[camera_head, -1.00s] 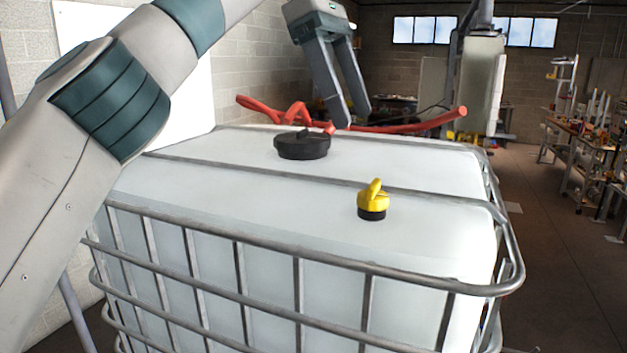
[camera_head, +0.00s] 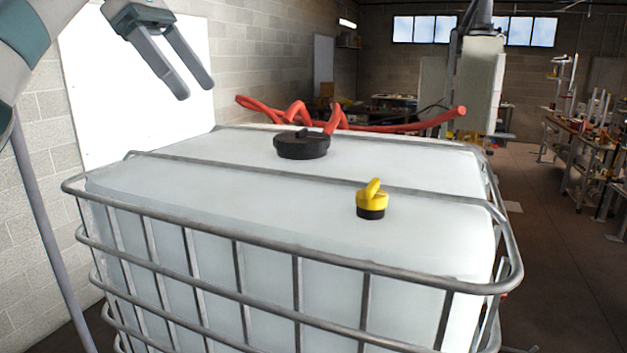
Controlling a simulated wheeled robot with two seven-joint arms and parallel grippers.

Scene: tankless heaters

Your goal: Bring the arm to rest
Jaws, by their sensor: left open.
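My left gripper (camera_head: 197,91) is at the upper left of the head view, in front of a white board. Its two grey fingers are apart, pointing down and to the right, with nothing between them. It is raised above the white tank (camera_head: 240,195) and apart from it. Part of my left arm (camera_head: 22,45) shows at the upper left edge. My right gripper does not show.
The tank sits in a metal cage (camera_head: 240,242). On top are a black lid (camera_head: 302,147), a yellow-and-black cap (camera_head: 371,202) and a red hose (camera_head: 400,127) at the back.

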